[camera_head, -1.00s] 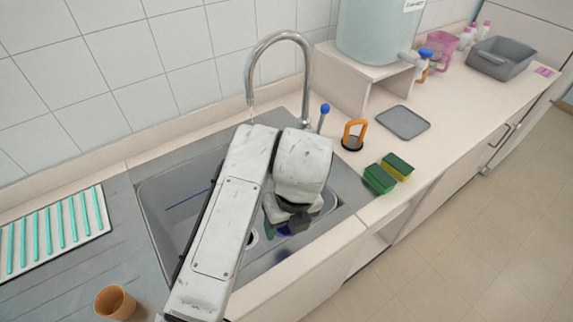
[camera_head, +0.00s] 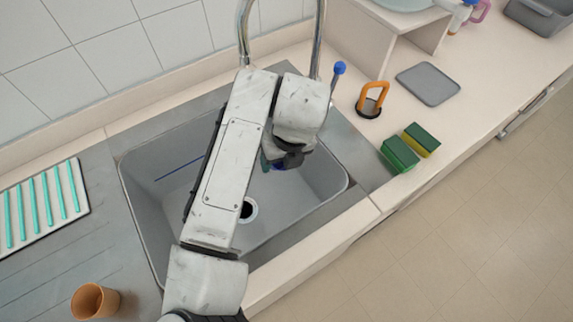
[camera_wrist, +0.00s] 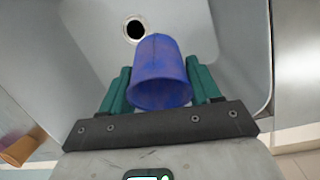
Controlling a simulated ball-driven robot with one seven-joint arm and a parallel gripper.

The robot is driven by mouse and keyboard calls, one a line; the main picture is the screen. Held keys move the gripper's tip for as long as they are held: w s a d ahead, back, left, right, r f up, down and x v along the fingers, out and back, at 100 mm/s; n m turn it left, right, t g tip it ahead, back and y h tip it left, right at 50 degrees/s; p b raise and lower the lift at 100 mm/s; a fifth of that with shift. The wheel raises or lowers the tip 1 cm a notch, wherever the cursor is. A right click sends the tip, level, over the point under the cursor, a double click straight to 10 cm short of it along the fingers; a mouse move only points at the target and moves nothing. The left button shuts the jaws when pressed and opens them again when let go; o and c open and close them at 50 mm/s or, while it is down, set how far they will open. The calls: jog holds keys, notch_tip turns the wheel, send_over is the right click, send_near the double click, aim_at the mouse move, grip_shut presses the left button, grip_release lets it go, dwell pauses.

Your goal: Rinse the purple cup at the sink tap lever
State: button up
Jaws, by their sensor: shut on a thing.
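The purple cup (camera_wrist: 160,75) is held between the green fingers of my gripper (camera_wrist: 162,88) in the wrist view. My gripper is shut on it, over the grey sink basin (camera_wrist: 92,30). In the head view my arm hides most of the gripper (camera_head: 275,164) and cup; only a small purple-blue patch shows. The chrome tap (camera_head: 318,40) rises behind the basin, its top cut off by the frame. The tap lever (camera_head: 338,70) with a blue knob stands right of the tap, apart from my gripper.
An orange cup (camera_head: 95,301) stands left of the sink, near a draining rack (camera_head: 42,204) with green bars. Green-yellow sponges (camera_head: 410,148), an orange-handled tool (camera_head: 371,100) and a grey tray (camera_head: 428,84) lie on the right counter. The drain (camera_head: 249,210) is clear.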

jog(key=w+a+f+b, duration=0.2)
jog(key=w+a+b, duration=0.3)
jog(key=w, duration=0.3)
jog(key=shift+w+a+b, duration=0.35)
jog(key=shift+b, duration=0.25)
jog(key=shift+w+d, duration=0.1)
jog(key=shift+d, duration=0.05)
dwell(0.5)
jog(key=shift+w+d, duration=0.2)
jog(key=shift+d, duration=0.1)
jog(key=shift+a+p, duration=0.1)
jog(key=shift+p, duration=0.3)
jog(key=shift+s+a, duration=0.3)
jog(key=shift+a, duration=0.05)
